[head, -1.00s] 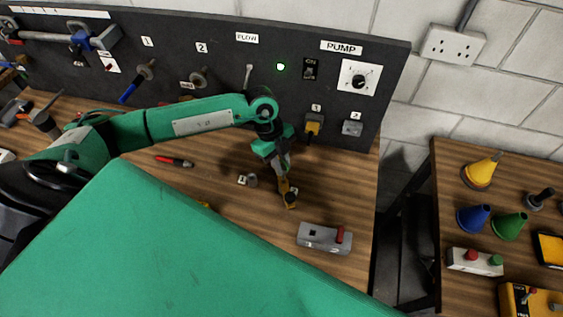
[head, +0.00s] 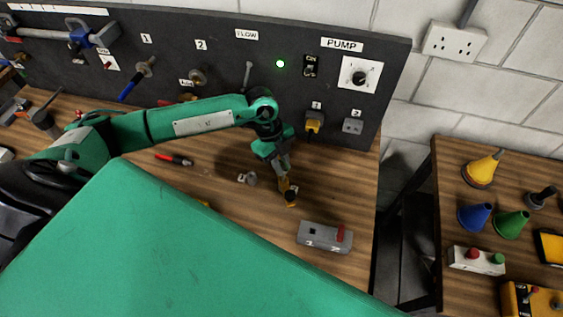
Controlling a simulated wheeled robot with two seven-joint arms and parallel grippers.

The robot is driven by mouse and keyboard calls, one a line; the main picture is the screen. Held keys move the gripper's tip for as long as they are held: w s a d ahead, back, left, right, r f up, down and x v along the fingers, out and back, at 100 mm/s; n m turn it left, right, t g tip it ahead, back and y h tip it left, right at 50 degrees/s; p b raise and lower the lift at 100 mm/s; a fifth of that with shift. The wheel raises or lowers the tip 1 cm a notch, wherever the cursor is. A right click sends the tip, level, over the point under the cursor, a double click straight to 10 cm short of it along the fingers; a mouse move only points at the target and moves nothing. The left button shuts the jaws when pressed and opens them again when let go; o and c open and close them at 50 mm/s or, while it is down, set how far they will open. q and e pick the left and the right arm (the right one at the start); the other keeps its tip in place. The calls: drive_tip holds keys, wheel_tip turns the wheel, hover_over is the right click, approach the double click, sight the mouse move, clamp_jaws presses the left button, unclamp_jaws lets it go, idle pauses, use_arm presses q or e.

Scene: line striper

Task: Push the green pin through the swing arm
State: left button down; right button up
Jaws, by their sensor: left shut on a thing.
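My left gripper (head: 283,172) reaches down over the middle of the wooden bench. It is shut on a small yellow-brown piece with a dark round end (head: 290,196), low over the bench top. I cannot tell whether this piece touches the wood. I cannot make out a green pin or a swing arm for certain; my green left arm and a large green surface cover much of the view. My right gripper is not in view.
A grey box with a red part (head: 323,238) sits right of the gripper. A small grey fitting (head: 251,178) stands left of it. A dark panel (head: 225,53) with valves and switches rises behind. A side bench (head: 475,210) at right holds cones and boxes.

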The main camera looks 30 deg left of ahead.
use_arm(q)
drive_tip(key=shift+f, duration=0.3)
drive_tip(key=shift+f, duration=0.1)
idle(0.6)
drive_tip(key=shift+f+b, duration=0.95)
drive_tip(key=shift+f, duration=0.3)
drive_tip(key=shift+f+b, duration=0.3)
drive_tip(key=shift+f, duration=0.2)
drive_tip(key=c, duration=0.9)
unclamp_jaws()
drive_tip(key=shift+c, duration=0.2)
drive_tip(key=shift+r, duration=0.1)
